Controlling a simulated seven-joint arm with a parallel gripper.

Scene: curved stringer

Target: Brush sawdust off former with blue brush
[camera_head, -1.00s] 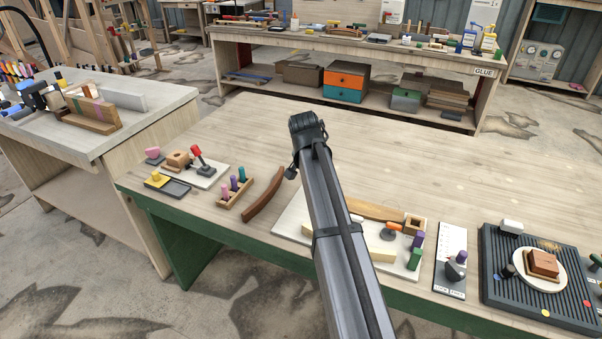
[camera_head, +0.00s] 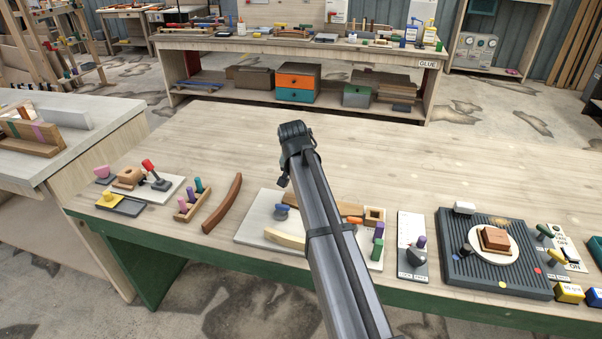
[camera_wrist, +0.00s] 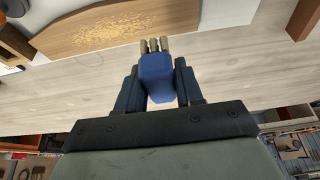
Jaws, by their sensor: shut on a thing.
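My gripper (camera_wrist: 157,84) is shut on a blue brush (camera_wrist: 157,72) in the wrist view. The brush's short tan bristles point toward the former (camera_wrist: 130,22), a tan wooden piece with a curved edge and a patch of sawdust on its face. The bristles overlap the former's near edge in the picture; I cannot tell whether they touch.
A brown curved strip (camera_head: 222,203) and a peg rack (camera_head: 190,205) lie left. A ribbed dark mat (camera_head: 475,275) is right. The bench's back is clear.

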